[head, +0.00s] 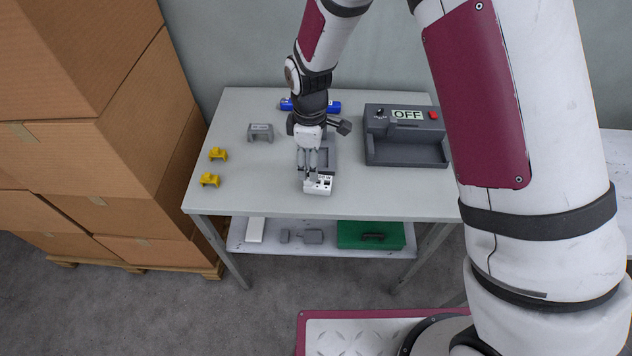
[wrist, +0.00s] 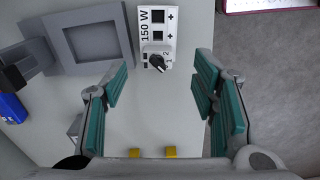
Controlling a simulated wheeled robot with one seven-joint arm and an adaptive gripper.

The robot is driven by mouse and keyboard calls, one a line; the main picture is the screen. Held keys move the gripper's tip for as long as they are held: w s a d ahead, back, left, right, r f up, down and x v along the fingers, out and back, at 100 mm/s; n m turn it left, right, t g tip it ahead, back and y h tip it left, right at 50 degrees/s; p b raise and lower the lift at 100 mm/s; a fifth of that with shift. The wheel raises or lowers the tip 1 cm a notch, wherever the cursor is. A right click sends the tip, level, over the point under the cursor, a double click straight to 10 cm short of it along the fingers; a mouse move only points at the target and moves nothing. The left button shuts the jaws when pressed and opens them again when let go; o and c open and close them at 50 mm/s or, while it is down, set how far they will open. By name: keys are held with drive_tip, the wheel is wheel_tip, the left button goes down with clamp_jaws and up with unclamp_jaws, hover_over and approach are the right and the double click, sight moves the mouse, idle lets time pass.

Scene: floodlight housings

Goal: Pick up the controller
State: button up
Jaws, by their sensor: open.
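The controller appears to be the small white block marked "150 W" (wrist: 158,20), with square sockets, plus signs and a dark knob on a dial marked 1 and 2. In the head view the white block (head: 320,186) stands near the table's front edge. My gripper (head: 308,176) points down over it and partly hides it. In the wrist view my gripper (wrist: 158,88) is open, its teal-padded fingers wide apart. The block lies between and beyond them at the top of the picture. No finger contact is visible there.
A grey part with a square recess (wrist: 95,45) lies close beside the block. The table (head: 240,190) also holds a grey "OFF" station (head: 405,157), a blue cylinder (head: 332,107), a grey bracket (head: 260,131) and yellow pieces (head: 210,179). A green tray (head: 350,236) sits below.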

sight(323, 186)
drive_tip(key=shift+w+d+f+p, duration=0.1)
drive_tip(key=shift+d+f+p, duration=0.1)
drive_tip(key=shift+f, duration=1.2)
drive_tip(key=shift+d+f+p, duration=0.1)
drive_tip(key=shift+f+p, duration=0.1)
drive_tip(key=shift+f, duration=1.15)
clamp_jaws()
